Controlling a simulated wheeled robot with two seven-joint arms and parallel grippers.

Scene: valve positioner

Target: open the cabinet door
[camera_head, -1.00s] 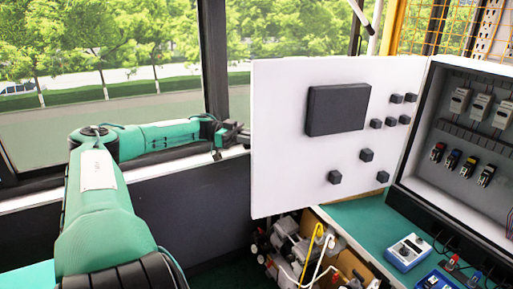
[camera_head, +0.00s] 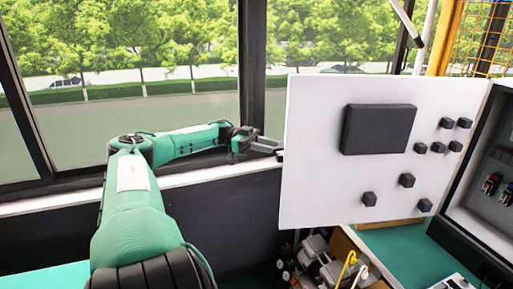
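The cabinet door (camera_head: 320,190) is a white panel with a dark rectangular block and several small black knobs on its face. It stands swung wide open to the left of the cabinet (camera_head: 472,210), whose dark interior shows at the right edge. My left gripper (camera_head: 278,150) is at the door's left edge, with its fingertips close to a small dark piece there. I cannot tell whether it touches the door or how far apart its fingers are. My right gripper is not in view.
A green workbench (camera_head: 405,254) lies below the door, with a device (camera_head: 455,283) at its front. Below it are several valve-like parts (camera_head: 315,262) in a box. A window with a sill (camera_head: 60,204) runs behind my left arm. A yellow post (camera_head: 446,38) stands behind the cabinet.

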